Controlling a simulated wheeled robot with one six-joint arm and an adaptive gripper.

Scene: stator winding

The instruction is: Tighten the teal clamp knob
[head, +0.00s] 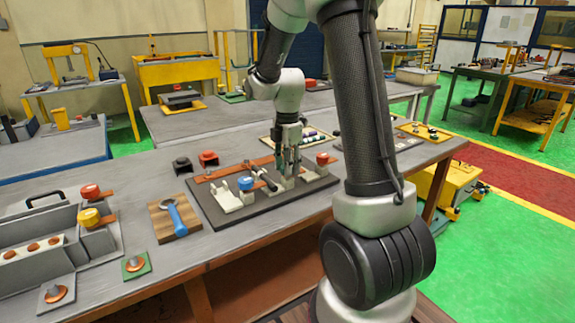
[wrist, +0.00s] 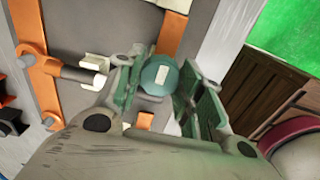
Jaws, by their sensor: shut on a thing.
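The teal clamp knob (wrist: 158,75), round with a pale bar across its top, sits between my fingers in the wrist view. My gripper (wrist: 162,88) is shut on it, with a green-padded finger on either side. In the head view my gripper (head: 287,170) points down over the right part of the dark fixture board (head: 228,213). There the fingers hide the knob, and I cannot make it out apart from them.
A blue-capped knob (head: 246,183) and a red-capped knob (head: 322,158) stand on the board at either side of my gripper. A grey tray (head: 85,262) stands at the far left.

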